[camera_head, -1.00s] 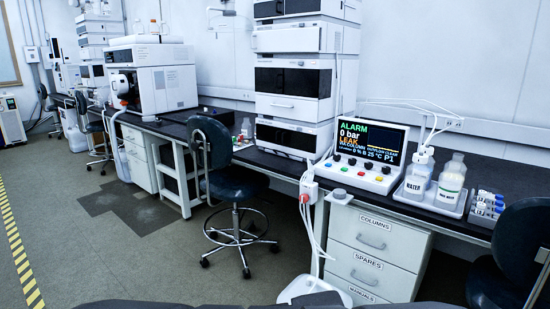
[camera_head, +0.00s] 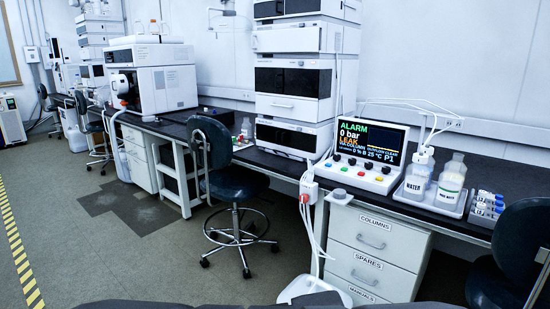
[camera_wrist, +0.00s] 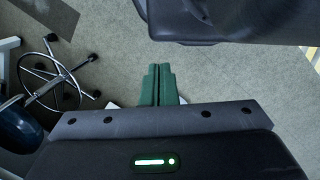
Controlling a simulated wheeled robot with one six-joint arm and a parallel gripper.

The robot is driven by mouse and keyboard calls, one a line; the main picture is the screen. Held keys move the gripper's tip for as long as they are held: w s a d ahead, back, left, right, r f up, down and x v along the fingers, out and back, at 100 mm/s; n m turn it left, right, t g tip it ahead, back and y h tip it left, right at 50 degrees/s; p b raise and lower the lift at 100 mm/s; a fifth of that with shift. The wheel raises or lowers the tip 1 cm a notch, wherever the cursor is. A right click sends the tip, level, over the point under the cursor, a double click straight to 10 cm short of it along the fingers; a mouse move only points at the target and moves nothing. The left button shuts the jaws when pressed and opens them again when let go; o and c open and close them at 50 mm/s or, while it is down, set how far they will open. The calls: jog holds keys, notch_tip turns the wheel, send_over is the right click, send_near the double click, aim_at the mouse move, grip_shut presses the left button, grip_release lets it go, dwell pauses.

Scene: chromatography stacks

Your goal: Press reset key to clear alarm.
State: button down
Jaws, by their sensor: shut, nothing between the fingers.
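The control unit (camera_head: 366,147) stands on the dark bench at right of centre. Its screen (camera_head: 370,138) shows "ALARM" in green, "0 bar", and "LEAK" in orange. Below the screen is a sloped white panel with several small coloured keys and dark knobs (camera_head: 362,170). Key labels are too small to read, so I cannot tell which is reset. In the wrist view my gripper (camera_wrist: 157,70) has its green fingers together, empty, over the grey floor. The gripper is not in the head view, and the control unit is not in the wrist view.
Right of the unit, a tray (camera_head: 432,203) holds bottles, with a vial rack (camera_head: 486,208) beyond. A tall instrument stack (camera_head: 295,80) stands left. Below are drawers (camera_head: 372,238). Chairs (camera_head: 232,185) (camera_head: 520,240) stand in front at left and right. A white floor tray (camera_head: 312,290) lies between them.

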dwell(0.5)
jog(key=w+a+r+n+t+h+p, duration=0.15)
jog(key=w+r+p, duration=0.35)
jog(key=w, duration=0.5)
jog(key=w+a+r+n+t+p, duration=0.1)
jog(key=w+r+n+t+p, duration=0.15)
jog(key=w+r, duration=0.55)
jog(key=w+a+r+n+t+y+p, duration=0.2)
jog(key=w+a+r+n+p, duration=0.1)
jog(key=w+a, duration=0.5)
jog(key=w+a+r+n+t+y+p, duration=0.1)
jog(key=w+a+r+n+t+p, duration=0.15)
jog(key=w+a, duration=0.55)
jog(key=w+a+r+n+y+p, duration=0.2)
jog(key=w+a+n+p, duration=0.15)
jog(key=a, duration=0.35)
jog(key=w+a+r+n+y+p, duration=0.2)
jog(key=w+a+n, duration=0.15)
jog(key=a, duration=0.35)
jog(key=s+a+n+g+y+p, duration=0.2)
jog(key=a+n, duration=0.1)
jog(key=a, duration=0.7)
jog(key=s+a+f+n+g+y+p, duration=0.1)
jog(key=s+a+n+g+y+p, duration=0.1)
jog(key=a, duration=0.8)
jog(key=shift+s+a+n+g+p, duration=0.35)
jog(key=shift+s+n+p, duration=0.15)
jog(key=shift+n+p, duration=0.2)
